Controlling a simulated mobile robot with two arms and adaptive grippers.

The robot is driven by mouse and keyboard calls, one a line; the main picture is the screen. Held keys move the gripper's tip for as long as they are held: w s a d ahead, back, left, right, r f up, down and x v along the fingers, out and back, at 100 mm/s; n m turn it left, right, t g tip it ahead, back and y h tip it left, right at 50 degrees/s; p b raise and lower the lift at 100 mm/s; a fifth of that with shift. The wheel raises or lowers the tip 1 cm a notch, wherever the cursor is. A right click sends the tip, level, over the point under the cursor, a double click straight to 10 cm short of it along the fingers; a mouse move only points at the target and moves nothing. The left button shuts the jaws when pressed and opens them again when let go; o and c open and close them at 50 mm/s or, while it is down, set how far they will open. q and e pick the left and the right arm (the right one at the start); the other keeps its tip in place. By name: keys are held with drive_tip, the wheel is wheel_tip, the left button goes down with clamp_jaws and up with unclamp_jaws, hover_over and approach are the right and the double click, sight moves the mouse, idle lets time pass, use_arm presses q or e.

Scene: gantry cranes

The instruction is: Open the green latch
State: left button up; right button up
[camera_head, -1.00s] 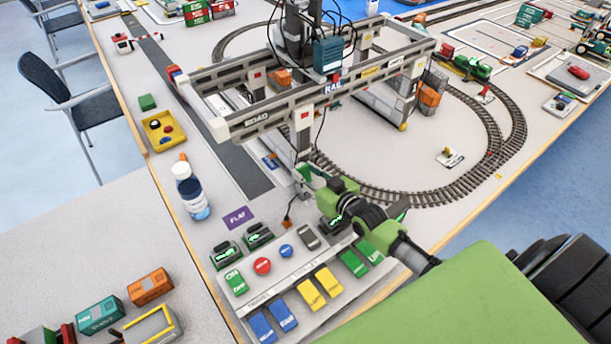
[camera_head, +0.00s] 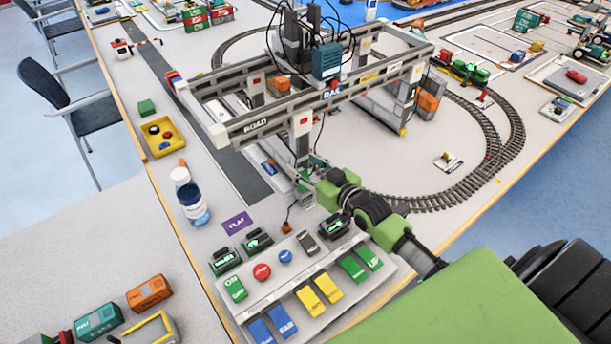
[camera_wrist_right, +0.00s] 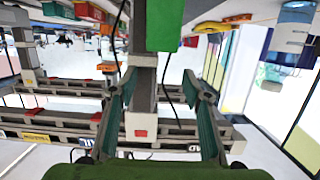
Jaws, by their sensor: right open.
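A green block (camera_wrist_right: 164,25), which looks like the latch, shows at the top of the right wrist view beside the pale crane leg (camera_wrist_right: 142,60). My right gripper (camera_wrist_right: 155,85) is open, with its two teal fingers on either side of the leg in that picture. The block is beyond the fingertips and not held. In the head view my right gripper (camera_head: 311,172) is at the foot of the crane's near leg (camera_head: 300,140), above the control panel's back edge. The latch is hard to pick out there. My left gripper is not in view.
The gantry crane (camera_head: 262,122) spans the road and rail track. A control panel (camera_head: 272,285) with coloured switches lies below my right arm. A bottle (camera_head: 191,198) and a yellow tray (camera_head: 160,148) stand to the left. Oval track (camera_head: 440,195) lies right.

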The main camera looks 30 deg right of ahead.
wheel_tip(320, 180, up, 5)
drive_tip(key=shift+s, duration=0.1)
idle(0.7)
